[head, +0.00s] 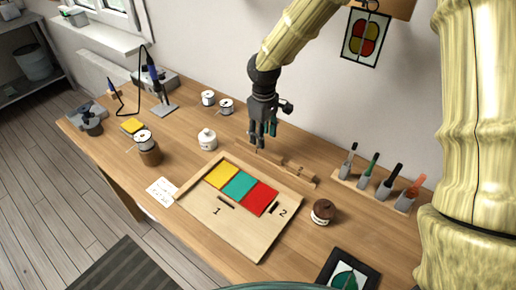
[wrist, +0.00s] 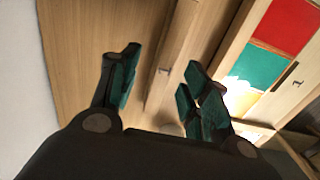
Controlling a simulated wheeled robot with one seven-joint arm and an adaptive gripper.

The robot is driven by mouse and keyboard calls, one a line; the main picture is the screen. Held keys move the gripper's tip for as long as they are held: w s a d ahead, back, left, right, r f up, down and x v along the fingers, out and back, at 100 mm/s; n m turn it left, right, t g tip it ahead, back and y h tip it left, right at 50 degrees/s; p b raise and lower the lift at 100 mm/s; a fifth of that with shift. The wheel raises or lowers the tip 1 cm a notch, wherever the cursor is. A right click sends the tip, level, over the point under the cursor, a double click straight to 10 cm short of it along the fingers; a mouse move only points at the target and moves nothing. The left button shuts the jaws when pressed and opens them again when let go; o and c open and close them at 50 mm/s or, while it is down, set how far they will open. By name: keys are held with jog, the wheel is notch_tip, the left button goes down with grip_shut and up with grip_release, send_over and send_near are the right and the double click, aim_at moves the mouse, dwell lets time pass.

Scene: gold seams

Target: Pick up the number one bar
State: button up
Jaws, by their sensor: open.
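A low wooden rack (head: 312,184) lies on the bench behind the coloured board and carries slim wooden bars. One bar (head: 296,170) at its right has a small dark mark, too small to read. The left part of the rack is partly hidden by my gripper (head: 261,143), so I cannot tell the number one bar for sure. My gripper is open and empty, pointing down just above the rack's left part. In the wrist view a pale wooden bar (wrist: 176,58) with a small dark mark lies between the open fingers (wrist: 160,64), apparently below them.
The board (head: 250,235) holds yellow, teal and red panels and dark slots marked 1 and 2. A white jar (head: 207,139) stands left of my gripper, a brown jar (head: 323,211) to the right. A tool rack (head: 376,192) stands near the wall.

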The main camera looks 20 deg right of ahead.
aim_at(264, 150)
jog(key=shift+f, duration=0.2)
jog(key=shift+s+f+p, duration=0.55)
jog(key=shift+s+f, duration=0.45)
jog(key=shift+s, duration=0.05)
jog(key=shift+w+f, duration=0.25)
jog(key=shift+f, duration=0.4)
jog(key=shift+w+f, duration=0.2)
jog(key=shift+f, duration=0.4)
jog(key=shift+s+r, duration=0.15)
jog(key=shift+s, duration=0.1)
jog(key=shift+w, duration=0.1)
jog(key=shift+f, duration=0.3)
jog(key=shift+c, duration=0.4)
grip_shut()
